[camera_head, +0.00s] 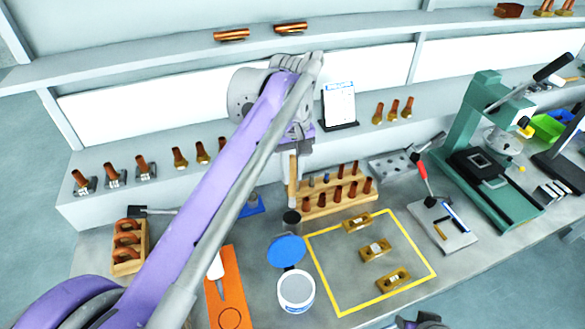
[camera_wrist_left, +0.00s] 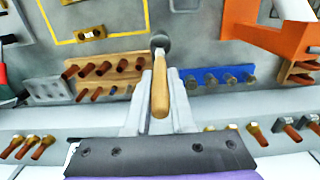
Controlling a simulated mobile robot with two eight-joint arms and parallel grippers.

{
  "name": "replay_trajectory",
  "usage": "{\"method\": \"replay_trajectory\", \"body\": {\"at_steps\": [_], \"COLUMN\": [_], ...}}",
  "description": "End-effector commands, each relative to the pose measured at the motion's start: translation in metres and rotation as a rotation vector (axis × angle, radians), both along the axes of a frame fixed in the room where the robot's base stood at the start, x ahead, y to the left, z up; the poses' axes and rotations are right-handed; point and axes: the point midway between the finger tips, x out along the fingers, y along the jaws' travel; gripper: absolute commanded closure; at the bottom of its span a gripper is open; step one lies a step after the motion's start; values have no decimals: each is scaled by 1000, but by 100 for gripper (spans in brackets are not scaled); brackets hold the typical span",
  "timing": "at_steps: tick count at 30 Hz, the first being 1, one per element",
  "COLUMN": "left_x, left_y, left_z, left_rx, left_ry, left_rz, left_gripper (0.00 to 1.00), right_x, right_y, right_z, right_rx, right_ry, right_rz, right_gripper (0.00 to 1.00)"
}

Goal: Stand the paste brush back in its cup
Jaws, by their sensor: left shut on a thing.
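The paste brush has a light wooden handle (camera_head: 292,180), upright in the head view. My left gripper (camera_head: 298,158) is shut on this handle from above. In the left wrist view the handle (camera_wrist_left: 160,96) stands out between the two pale fingers. A dark round cup (camera_head: 291,219) is directly under the handle; it also shows at the handle's far end in the left wrist view (camera_wrist_left: 160,42). The bristles are hidden, and I cannot tell how deep the brush is in the cup. Only part of my right arm's end shows at the bottom edge; its fingers are unclear.
A blue disc (camera_head: 287,250) and an open white tub (camera_head: 296,291) are in front of the cup. A wooden rack (camera_head: 322,208) with copper pieces is close on the right, and a blue rack (camera_head: 251,206) is on the left. An orange mat (camera_head: 234,268) lies front left.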

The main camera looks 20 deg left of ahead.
Motion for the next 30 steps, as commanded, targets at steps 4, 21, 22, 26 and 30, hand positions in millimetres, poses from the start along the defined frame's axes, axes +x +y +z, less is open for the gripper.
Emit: {"method": "replay_trajectory", "body": {"at_steps": [4, 21, 22, 26, 30], "left_x": [-1, 0, 0, -1, 0], "left_y": [0, 0, 0, 0, 0], "left_z": [-16, -62, -64, -74, -85], "left_rx": [1, 0, 0, 0, 0], "left_ry": [3, 1, 1, 1, 1], "left_rz": [0, 0, 0, 0, 0], "left_gripper": [100, 100, 100, 100, 100], "right_x": [-4, -14, -14, -16, -17], "right_y": [0, 0, 0, 0, 0], "right_z": [-11, -39, -40, -46, -53], "right_rx": [0, 0, 0, 0, 0], "right_ry": [8, 25, 26, 30, 33], "right_rz": [0, 0, 0, 0, 0], "right_gripper": [60, 60, 60, 60, 60]}}
